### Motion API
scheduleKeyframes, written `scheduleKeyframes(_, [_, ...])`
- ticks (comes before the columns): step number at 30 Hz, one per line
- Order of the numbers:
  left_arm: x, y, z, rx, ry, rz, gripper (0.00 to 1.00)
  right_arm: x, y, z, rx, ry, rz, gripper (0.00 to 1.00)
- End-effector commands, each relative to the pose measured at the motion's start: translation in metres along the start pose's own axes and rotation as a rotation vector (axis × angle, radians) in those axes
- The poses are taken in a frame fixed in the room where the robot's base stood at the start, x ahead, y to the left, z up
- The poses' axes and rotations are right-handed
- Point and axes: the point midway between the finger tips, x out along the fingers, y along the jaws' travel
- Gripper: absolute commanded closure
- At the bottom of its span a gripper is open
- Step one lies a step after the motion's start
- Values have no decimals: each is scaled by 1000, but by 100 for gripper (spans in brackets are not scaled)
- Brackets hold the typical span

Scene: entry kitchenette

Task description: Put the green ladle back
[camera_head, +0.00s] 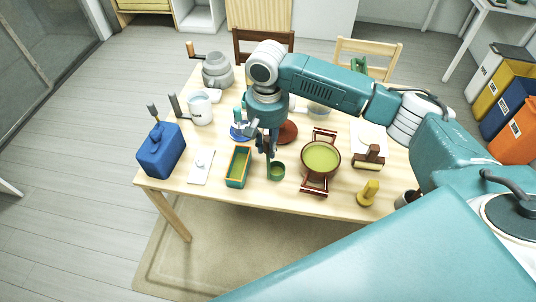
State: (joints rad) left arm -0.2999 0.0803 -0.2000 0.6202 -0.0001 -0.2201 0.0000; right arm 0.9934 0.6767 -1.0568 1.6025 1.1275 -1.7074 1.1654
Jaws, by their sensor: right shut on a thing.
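My right gripper (268,145) reaches down over the front middle of the table, its arm coming in from the right. It is shut on the green ladle, whose round green bowl (278,171) shows just below and to the right of the fingers. The fingers hide most of the handle. I cannot tell whether the bowl touches the table. My left gripper is out of view.
A teal-and-tan open box (238,166) stands left of the ladle, a pot (320,157) of yellow-green contents on a wooden rack to its right. A blue canister (161,150), white mug (200,109) and yellow piece (369,192) stand around the wooden table (300,203).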

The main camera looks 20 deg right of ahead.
Motion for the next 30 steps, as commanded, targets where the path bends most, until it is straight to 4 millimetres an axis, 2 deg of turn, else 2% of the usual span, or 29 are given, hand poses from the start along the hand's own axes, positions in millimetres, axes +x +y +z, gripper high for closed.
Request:
scheduleKeyframes(5, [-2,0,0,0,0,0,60,14,0,0,-1,-1,0,100])
scheduleKeyframes(12, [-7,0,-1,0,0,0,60,48,0,0,0,-1,0,100])
scheduleKeyframes(25, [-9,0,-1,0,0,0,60,55,-1,0,0,0,-1,100])
scheduleKeyframes(26, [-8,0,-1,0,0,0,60,56,-1,0,-1,0,-1,76])
scheduleKeyframes(27, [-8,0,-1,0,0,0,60,55,-1,0,-1,0,-1,68])
scheduleKeyframes(28, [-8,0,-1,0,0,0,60,55,-1,0,-1,0,0,62])
scheduleKeyframes(30, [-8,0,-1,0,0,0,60,55,-1,0,-1,0,0,61])
